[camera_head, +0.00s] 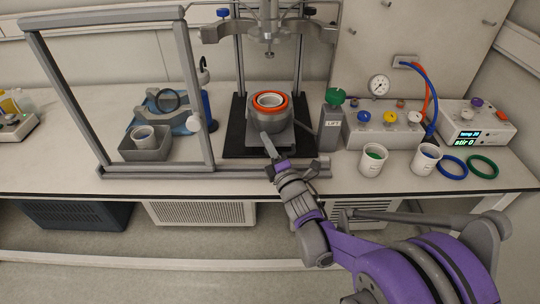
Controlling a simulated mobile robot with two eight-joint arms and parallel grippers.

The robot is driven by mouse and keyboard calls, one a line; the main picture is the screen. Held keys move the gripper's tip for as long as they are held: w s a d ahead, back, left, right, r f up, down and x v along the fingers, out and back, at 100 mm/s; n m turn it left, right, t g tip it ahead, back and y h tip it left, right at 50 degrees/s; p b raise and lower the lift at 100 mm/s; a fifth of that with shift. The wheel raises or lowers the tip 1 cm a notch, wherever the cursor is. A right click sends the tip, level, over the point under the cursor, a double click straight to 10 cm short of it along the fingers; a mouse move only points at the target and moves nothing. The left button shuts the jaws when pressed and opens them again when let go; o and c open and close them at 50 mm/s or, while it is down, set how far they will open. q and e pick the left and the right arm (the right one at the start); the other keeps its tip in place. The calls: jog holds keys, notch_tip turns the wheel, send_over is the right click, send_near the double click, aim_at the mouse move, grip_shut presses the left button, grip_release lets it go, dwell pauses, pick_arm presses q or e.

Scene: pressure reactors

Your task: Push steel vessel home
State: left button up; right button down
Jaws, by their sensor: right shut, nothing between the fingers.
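The steel vessel (271,123) sits on the black base plate (237,148) of the reactor stand, with an orange ring and a pale inner cup at its top. It stands below the stirrer head (268,35). My right gripper (265,137) is shut and empty at the front left of the vessel, its tip touching or very close to the vessel's lower front; I cannot tell which. The purple right arm comes in from the lower right. My left gripper is not in view.
A grey frame (196,90) stands at the left, with a grey tray (145,153) holding a cup behind it. A green-topped lift post (331,120) stands close right of the vessel. Further right are a control box (383,126), white cups (373,160) and rings (482,165).

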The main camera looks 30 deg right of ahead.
jog(key=shift+w+d+r, duration=0.25)
jog(key=shift+w+d, duration=0.35)
jog(key=shift+d, duration=0.35)
jog(key=w+d, duration=0.3)
jog(key=w, duration=0.1)
jog(key=w+d, duration=0.2)
jog(key=w, duration=0.3)
jog(key=w+d, duration=0.3)
jog(key=w, duration=0.2)
jog(key=shift+d, duration=0.3)
jog(key=shift+w+d, duration=0.15)
jog(key=shift+w, duration=0.05)
jog(key=shift+r, duration=0.15)
